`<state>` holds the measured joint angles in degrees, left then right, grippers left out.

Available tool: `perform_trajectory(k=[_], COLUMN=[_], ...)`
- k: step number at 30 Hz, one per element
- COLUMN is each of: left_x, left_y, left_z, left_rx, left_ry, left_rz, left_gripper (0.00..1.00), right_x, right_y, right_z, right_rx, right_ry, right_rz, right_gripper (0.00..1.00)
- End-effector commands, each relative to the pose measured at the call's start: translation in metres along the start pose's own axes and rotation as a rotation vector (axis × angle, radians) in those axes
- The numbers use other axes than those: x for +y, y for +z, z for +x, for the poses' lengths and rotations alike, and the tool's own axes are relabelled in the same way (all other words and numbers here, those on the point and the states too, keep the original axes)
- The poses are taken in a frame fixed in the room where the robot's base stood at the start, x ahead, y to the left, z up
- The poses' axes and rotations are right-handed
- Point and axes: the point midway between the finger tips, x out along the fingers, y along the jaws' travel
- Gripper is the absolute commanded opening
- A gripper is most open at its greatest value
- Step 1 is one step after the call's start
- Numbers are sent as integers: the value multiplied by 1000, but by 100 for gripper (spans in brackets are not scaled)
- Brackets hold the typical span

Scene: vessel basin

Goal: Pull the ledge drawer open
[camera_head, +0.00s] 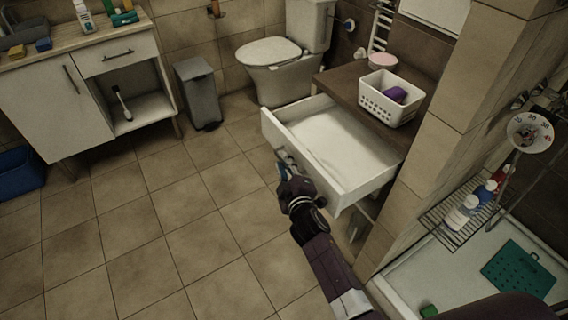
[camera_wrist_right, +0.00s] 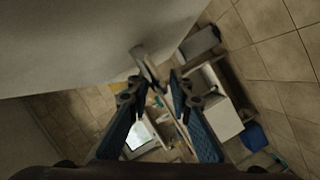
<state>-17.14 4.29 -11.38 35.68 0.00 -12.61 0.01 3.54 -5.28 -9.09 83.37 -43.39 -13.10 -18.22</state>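The ledge drawer (camera_head: 330,140) is white and stands pulled well out from under the dark brown ledge (camera_head: 345,82) in the head view; its inside looks empty. My right gripper (camera_head: 284,164) is low at the outer side of the drawer front. In the right wrist view, the fingers with blue pads (camera_wrist_right: 158,88) are spread apart. A pale metal handle (camera_wrist_right: 147,66) on the drawer front reaches into the gap between the fingertips, with no clear grip on it. My left gripper is not in view.
A white basket (camera_head: 390,98) with a purple item and a pink-topped round container (camera_head: 381,62) stand on the ledge. A toilet (camera_head: 275,65) and a grey bin (camera_head: 198,92) are behind. A tiled wall edge is close right. The floor left of the drawer is clear.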

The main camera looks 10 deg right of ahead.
Motion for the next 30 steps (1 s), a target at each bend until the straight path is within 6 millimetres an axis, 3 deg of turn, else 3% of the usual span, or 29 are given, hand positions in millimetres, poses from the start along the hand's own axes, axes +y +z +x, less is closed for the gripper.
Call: perform_trajectory(k=[9,14,30], left_x=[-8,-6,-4], left_y=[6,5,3], left_z=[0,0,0], left_rx=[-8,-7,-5], left_ry=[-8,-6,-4], left_rz=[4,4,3], left_gripper=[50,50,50], right_x=[0,0,-1], right_y=[0,0,0], right_z=[-1,-11,-104], right_rx=[1,2,0], right_ry=[1,0,-1], right_rz=[0,-1,1], right_gripper=[25,25,25])
